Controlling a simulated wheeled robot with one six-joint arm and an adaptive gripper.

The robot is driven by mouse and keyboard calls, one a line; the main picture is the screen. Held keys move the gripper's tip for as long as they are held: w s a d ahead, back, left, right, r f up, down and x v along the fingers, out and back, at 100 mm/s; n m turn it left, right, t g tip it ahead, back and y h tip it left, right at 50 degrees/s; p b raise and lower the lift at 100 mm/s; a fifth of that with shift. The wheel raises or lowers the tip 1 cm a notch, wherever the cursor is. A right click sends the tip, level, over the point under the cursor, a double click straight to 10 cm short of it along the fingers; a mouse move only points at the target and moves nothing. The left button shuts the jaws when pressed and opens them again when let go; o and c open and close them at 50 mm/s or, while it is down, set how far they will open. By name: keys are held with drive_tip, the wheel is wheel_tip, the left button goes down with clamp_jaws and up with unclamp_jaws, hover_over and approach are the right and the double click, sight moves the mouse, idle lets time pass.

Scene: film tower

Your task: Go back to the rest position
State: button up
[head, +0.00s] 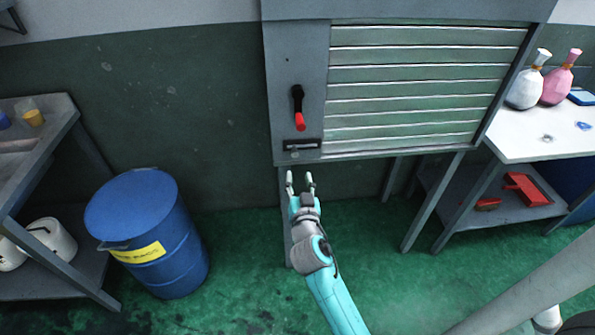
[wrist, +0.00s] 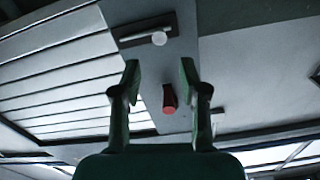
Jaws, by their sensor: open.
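My gripper (head: 300,182) is open and empty at the end of my teal arm. In the head view it is just below the bottom edge of the grey cabinet (head: 295,40). In the wrist view my gripper (wrist: 160,75) has its two fingers apart, with the red-tipped handle (wrist: 169,98) showing between them in the picture. In the head view this handle (head: 299,108) is black with a red end and hangs down on the cabinet's left panel. No contact between the fingers and the cabinet shows.
A slatted shutter (head: 410,85) fills the cabinet front. A blue drum (head: 150,230) stands at left beside a grey shelf (head: 65,125). A white-topped table (head: 525,135) with a white bottle (head: 524,90) and a pink bottle (head: 558,85) stands right. Green floor (head: 235,270) is clear around the arm.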

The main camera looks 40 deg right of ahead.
drive_tip(key=shift+s+a, duration=0.2)
drive_tip(key=shift+s, duration=0.05)
idle(0.4)
drive_tip(key=s+a+f+n+y, duration=0.3)
drive_tip(key=s+a+f, duration=0.2)
drive_tip(key=s+a, duration=0.3)
drive_tip(key=s+a+f+n+y, duration=0.3)
drive_tip(key=s+a+f, duration=0.15)
drive_tip(key=s, duration=0.55)
drive_tip(key=s+a+r+n+y, duration=0.1)
drive_tip(key=s+a+r, duration=0.1)
drive_tip(key=s, duration=0.5)
drive_tip(key=s+a+r+n+y, duration=0.1)
drive_tip(key=s+a+r, duration=0.1)
drive_tip(key=s, duration=0.5)
drive_tip(key=s+a+r+n+y, duration=0.1)
drive_tip(key=s+a+r+y, duration=0.1)
drive_tip(key=s, duration=0.6)
drive_tip(key=shift+a+r, duration=0.55)
drive_tip(key=shift+a, duration=0.1)
